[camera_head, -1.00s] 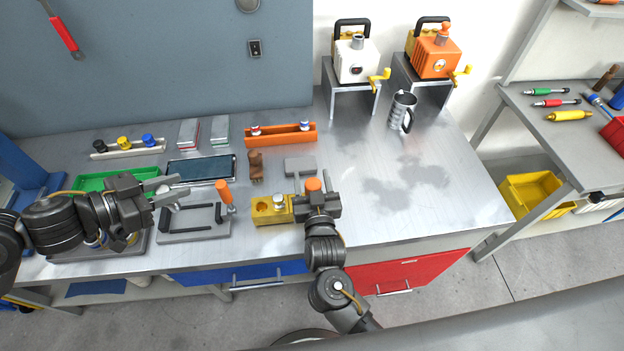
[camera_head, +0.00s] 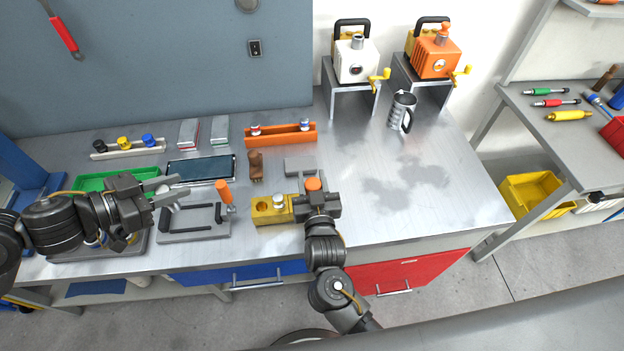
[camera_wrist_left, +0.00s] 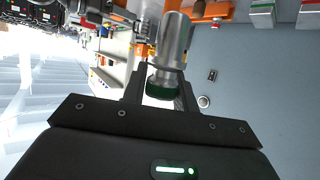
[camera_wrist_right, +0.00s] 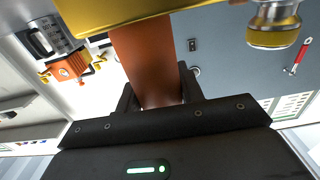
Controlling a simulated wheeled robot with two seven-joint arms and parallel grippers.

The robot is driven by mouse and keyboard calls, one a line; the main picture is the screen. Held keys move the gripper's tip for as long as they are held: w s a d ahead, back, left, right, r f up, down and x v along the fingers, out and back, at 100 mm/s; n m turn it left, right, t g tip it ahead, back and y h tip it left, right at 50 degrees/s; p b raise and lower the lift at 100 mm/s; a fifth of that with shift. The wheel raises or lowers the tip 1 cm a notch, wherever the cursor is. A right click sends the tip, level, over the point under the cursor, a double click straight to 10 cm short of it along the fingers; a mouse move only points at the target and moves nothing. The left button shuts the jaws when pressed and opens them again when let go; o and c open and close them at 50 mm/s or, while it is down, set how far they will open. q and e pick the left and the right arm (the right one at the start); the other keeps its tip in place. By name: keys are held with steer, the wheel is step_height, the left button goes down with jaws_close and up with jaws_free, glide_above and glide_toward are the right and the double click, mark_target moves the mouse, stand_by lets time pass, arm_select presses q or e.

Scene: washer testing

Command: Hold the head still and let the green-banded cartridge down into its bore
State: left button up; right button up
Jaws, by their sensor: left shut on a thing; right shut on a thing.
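The yellow head (camera_head: 285,215) lies on the bench as a block with an open dark bore (camera_head: 263,207) at its left and a silver fitting (camera_head: 278,200) beside it. My right gripper (camera_head: 314,198) is at its right end, shut on an orange post (camera_head: 313,184). The right wrist view shows the post (camera_wrist_right: 147,65) between the fingers and the yellow head (camera_wrist_right: 100,12) beyond. My left gripper (camera_head: 165,190), left of the head and apart from it, is shut on the silver cartridge (camera_wrist_left: 175,42). Its green band (camera_wrist_left: 163,84) sits between the fingers.
A grey fixture (camera_head: 190,224) and an orange-handled tool (camera_head: 224,192) lie between my left gripper and the head. A dark tablet (camera_head: 200,169), a green tray (camera_head: 95,182) and an orange rack (camera_head: 280,138) stand behind.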

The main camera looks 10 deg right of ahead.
stand_by(0.7)
arm_select(q)
steer(key=d, duration=0.8)
arm_select(e)
steer(key=shift+a, duration=0.1)
arm_select(q)
steer(key=n+t+y, duration=0.3)
steer(key=n, duration=0.1)
glide_above(265, 202)
steer(key=shift+f, duration=5.7)
steer(key=shift+f, duration=0.55)
steer(key=shift+f, duration=0.35)
